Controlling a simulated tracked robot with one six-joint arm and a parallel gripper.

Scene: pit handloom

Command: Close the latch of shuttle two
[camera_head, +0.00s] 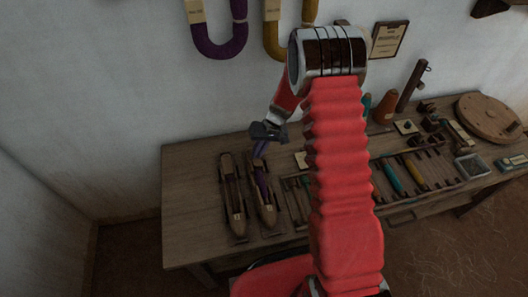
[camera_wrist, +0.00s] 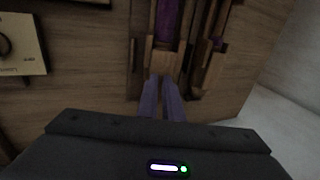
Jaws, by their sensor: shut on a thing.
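Two long wooden shuttles lie side by side on the table, a left one (camera_head: 232,197) and a right one (camera_head: 266,211). I cannot read which is shuttle two. The right one holds a purple bobbin (camera_head: 261,180), which also shows in the wrist view (camera_wrist: 174,20). My gripper (camera_head: 259,154) points down at the far end of the right shuttle. In the wrist view its purple-grey fingers (camera_wrist: 163,92) are shut at a small wooden latch block (camera_wrist: 164,63) at the bobbin's end. The exact contact and the latch's angle are hard to tell.
The other shuttle (camera_wrist: 215,58) lies close beside in the wrist view. A rack (camera_head: 415,174) with teal and yellow bobbins and a round wooden board (camera_head: 489,116) are farther right. Yarn hanks (camera_head: 219,47) hang on the wall. The table (camera_head: 190,190) is clear left of the shuttles.

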